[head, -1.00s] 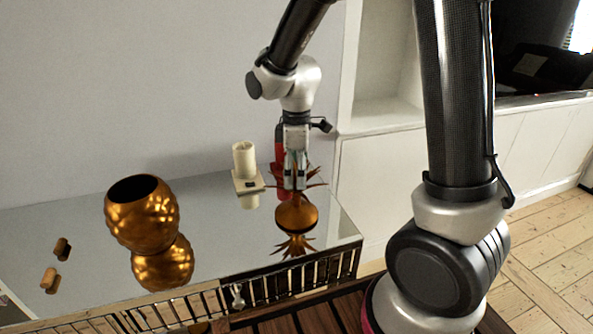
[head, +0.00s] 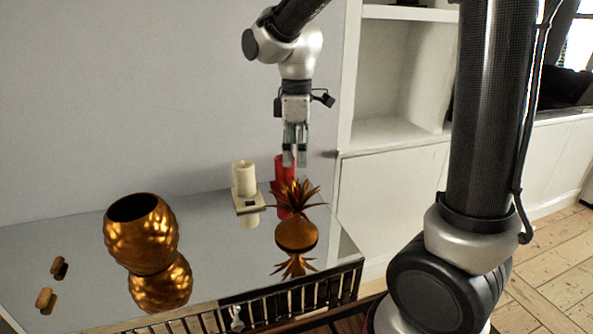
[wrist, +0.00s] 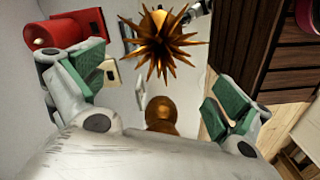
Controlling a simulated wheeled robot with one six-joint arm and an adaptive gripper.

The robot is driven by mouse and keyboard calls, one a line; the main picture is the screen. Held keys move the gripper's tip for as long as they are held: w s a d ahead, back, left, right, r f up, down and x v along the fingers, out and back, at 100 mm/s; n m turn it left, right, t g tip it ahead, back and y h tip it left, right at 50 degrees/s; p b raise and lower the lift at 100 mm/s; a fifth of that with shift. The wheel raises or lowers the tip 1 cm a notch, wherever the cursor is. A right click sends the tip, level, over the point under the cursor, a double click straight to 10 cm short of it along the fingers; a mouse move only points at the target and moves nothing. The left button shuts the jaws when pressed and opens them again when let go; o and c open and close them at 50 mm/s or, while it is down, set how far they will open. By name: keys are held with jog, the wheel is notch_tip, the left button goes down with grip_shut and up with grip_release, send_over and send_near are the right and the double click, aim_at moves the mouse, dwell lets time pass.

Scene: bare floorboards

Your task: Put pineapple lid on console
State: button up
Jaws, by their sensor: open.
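The golden pineapple lid (head: 296,233) with its spiky leaf crown stands upright on the mirrored top of the console (head: 215,270), near its right end. The open golden pineapple pot (head: 141,234) stands apart from it at the left. My gripper (head: 294,160) is open and empty, pointing down above the lid's crown with a gap between them. In the wrist view the crown (wrist: 162,42) shows from above, beyond the open fingers (wrist: 160,95) and not between them.
A cream candle on a square base (head: 245,183) and a red cylinder (head: 284,178) stand behind the lid. Two small brown pieces (head: 46,297) lie at the far left. Bare mirror surface lies between pot and lid. A white wall rises behind.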

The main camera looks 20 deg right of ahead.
jog(key=s+d+r+m+t, duration=0.2)
jog(key=s+d+m, duration=0.4)
jog(key=s, duration=0.3)
jog(key=s+d+r+m+t, duration=0.2)
jog(key=s+d+r+m, duration=0.1)
jog(key=s+d+m, duration=0.4)
jog(key=s+d, duration=0.2)
jog(key=s, duration=0.1)
jog(key=shift+r+m, duration=0.3)
jog(key=shift+r, duration=0.05)
